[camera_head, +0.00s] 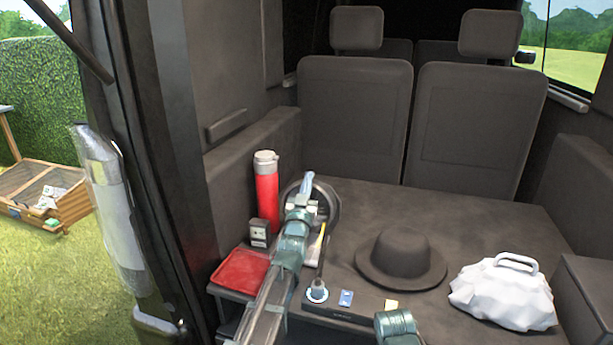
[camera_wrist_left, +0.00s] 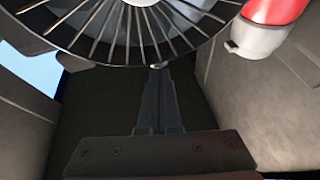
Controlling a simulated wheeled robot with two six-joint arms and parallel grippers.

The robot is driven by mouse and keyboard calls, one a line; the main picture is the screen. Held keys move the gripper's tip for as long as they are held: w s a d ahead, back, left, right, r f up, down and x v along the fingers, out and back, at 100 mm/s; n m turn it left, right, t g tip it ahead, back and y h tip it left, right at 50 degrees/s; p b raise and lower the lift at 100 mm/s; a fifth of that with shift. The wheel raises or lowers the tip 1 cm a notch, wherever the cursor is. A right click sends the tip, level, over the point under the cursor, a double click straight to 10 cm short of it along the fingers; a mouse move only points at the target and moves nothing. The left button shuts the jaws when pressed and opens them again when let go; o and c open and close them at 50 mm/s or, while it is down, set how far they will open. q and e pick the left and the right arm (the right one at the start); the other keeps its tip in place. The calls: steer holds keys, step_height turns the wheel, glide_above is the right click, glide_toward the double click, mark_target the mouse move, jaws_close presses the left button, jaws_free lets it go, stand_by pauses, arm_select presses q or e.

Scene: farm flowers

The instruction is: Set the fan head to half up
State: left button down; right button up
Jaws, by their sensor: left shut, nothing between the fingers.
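The fan's round dark head (camera_head: 336,205) stands in the back of the vehicle in the head view, partly hidden behind my left arm. Its thin pole runs down to a base at the front edge of the cargo floor. My left gripper (camera_head: 306,186) is in front of the fan head, with nothing held. In the left wrist view the fan's spoked cage (camera_wrist_left: 130,28) fills the top. The closed fingertips (camera_wrist_left: 157,68) of my left gripper are at the cage's lower rim; I cannot tell whether they touch it.
A red bottle (camera_head: 266,195), a small dark box (camera_head: 260,233) and a red tray (camera_head: 240,270) stand left of the fan. A dark hat (camera_head: 402,260) and a white bag (camera_head: 505,293) lie to the right. Seats (camera_head: 355,120) close off the back.

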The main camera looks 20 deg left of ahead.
arm_select(q)
steer(key=shift+w+r+g, duration=0.3)
steer(key=shift+w+f, duration=0.15)
steer(key=shift+w, duration=0.45)
arm_select(e)
steer(key=shift+r, duration=0.65)
arm_select(q)
steer(key=shift+s, duration=0.1)
